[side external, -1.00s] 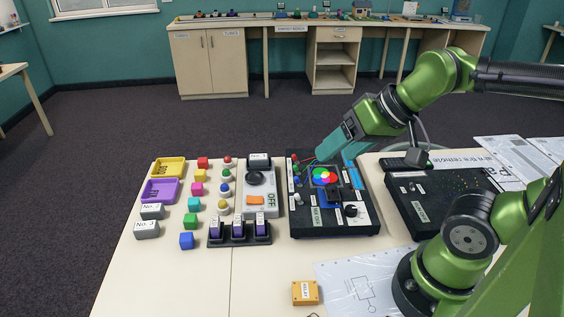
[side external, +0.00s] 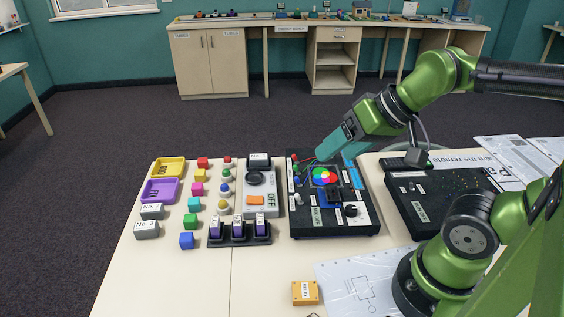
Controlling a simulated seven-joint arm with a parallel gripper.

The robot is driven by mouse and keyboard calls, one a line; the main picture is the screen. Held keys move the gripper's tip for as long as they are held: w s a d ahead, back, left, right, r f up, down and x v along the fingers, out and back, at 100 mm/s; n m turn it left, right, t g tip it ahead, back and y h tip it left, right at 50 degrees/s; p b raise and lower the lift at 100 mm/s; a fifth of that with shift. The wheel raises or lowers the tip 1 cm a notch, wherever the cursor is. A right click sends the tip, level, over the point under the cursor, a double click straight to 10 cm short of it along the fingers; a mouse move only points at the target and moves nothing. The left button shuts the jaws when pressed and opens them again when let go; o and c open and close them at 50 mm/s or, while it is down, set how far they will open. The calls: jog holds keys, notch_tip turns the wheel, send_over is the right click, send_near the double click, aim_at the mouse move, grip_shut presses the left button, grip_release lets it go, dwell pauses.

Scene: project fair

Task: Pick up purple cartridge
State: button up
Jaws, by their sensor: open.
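Several purple cartridges with white labels stand upright in a black holder (side external: 240,241) at the front middle of the table, among them a left one (side external: 216,229), a middle one (side external: 238,228) and a right one (side external: 261,226). My gripper (side external: 325,156), with teal fingers, is open above the back of a black electronics board (side external: 364,228). It is behind and to the right of the cartridges, apart from them, and holds nothing that I can see. The exact gap between its fingertips is hard to make out.
Yellow (side external: 168,167) and purple (side external: 160,190) trays lie at the left, with grey blocks (side external: 146,230) below them. An orange box (side external: 305,292) lies in front.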

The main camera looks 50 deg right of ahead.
jog(key=shift+c, duration=1.4)
jog(key=n+g+h, duration=0.2)
jog(key=n+g, duration=0.5)
jog(key=n, duration=1.5)
send_over(238, 220)
notch_tip(238, 220, down, 6)
jog(key=r, duration=0.1)
jog(key=w+n, duration=0.1)
jog(key=n, duration=0.8)
jog(key=f, duration=1)
jog(key=shift+s+a+f, duration=0.1)
jog(key=shift+a+f, duration=0.15)
jog(key=shift+s+d+f, duration=0.1)
jog(key=shift+s+f, duration=0.1)
jog(key=shift+f, duration=1.15)
jog(key=shift+s+d+f, duration=0.1)
jog(key=shift+s+f, duration=0.05)
jog(key=shift+f, duration=1.2)
